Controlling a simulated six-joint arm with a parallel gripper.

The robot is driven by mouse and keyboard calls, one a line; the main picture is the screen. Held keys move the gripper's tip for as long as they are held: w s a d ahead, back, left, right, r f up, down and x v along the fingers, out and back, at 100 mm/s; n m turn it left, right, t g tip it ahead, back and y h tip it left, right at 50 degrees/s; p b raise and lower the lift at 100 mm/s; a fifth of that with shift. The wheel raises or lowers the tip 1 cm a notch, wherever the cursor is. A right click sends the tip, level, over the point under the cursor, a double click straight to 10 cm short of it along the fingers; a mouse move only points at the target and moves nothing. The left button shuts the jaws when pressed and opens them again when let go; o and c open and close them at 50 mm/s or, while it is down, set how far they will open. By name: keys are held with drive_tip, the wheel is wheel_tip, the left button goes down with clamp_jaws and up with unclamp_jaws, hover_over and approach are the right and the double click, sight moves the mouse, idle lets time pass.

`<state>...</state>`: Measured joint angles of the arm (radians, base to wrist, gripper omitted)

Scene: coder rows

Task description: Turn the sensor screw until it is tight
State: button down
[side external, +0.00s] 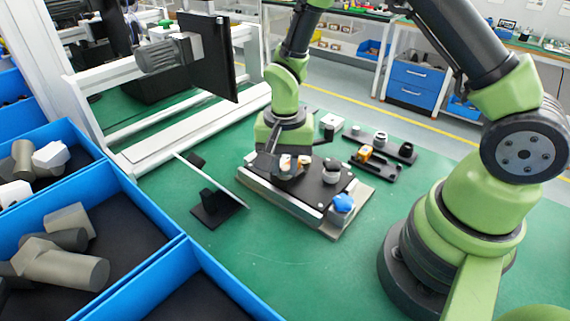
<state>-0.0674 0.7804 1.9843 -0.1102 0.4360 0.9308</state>
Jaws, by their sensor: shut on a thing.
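My gripper (286,163) points down over the dark fixture plate (308,202), near the plate's left part. It is shut on a small orange and white part (304,161), which looks like the sensor screw. The fingers cover much of it, so its thread and how deep it sits cannot be seen. A grey round part (331,171) stands on the plate to the right of the gripper. A blue and white part (342,205) sits at the plate's front right corner.
A black rack (380,152) with an orange part and several round pieces stands behind right. A black stand with a thin plate (216,205) is at left. Blue bins (160,215) with grey parts fill the lower left. Green table is clear in front.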

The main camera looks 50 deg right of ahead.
drive_tip(key=m, duration=0.9)
drive_tip(key=shift+f, duration=0.1)
drive_tip(key=c, duration=1.1)
unclamp_jaws()
drive_tip(key=n, duration=0.9)
drive_tip(key=shift+n, duration=0.4)
drive_tip(key=n, duration=1)
